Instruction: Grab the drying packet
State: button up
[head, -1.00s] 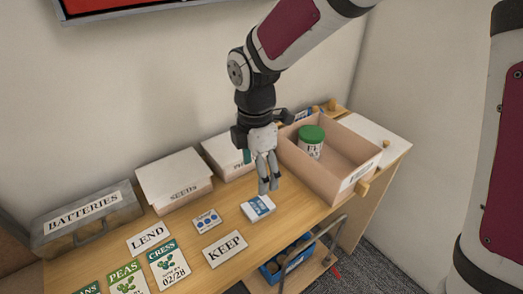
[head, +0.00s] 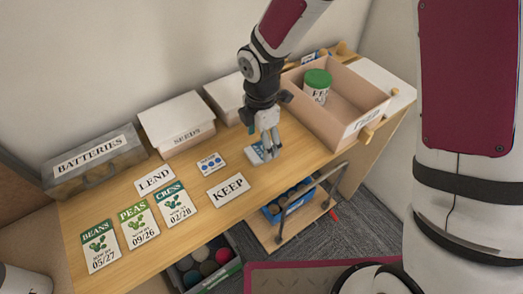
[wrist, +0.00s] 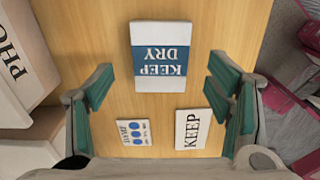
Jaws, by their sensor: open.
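The drying packet (head: 254,155) is a small white packet with a blue band. In the wrist view the packet (wrist: 160,57) reads KEEP DRY, upside down, and lies flat on the wooden bench. My gripper (head: 267,150) is just over it, pointing down, and hides part of it in the head view. In the wrist view my gripper (wrist: 160,88) is open, with its green-padded fingers wide apart. The packet appears between and ahead of the fingers, with nothing held. I cannot tell the exact height gap.
A dotted card (head: 211,162), a KEEP label (head: 228,190) and a LEND label (head: 155,179) lie nearby. Seed packets (head: 138,224) lie at the front left. A SEEDS box (head: 177,128) stands behind. An open box (head: 361,122) holding a green-lidded jar (head: 316,86) stands right.

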aim_at(261, 150)
jog(key=shift+f, duration=1.5)
jog(key=shift+c, duration=0.3)
jog(key=c, duration=1.2)
jog(key=shift+r, duration=0.1)
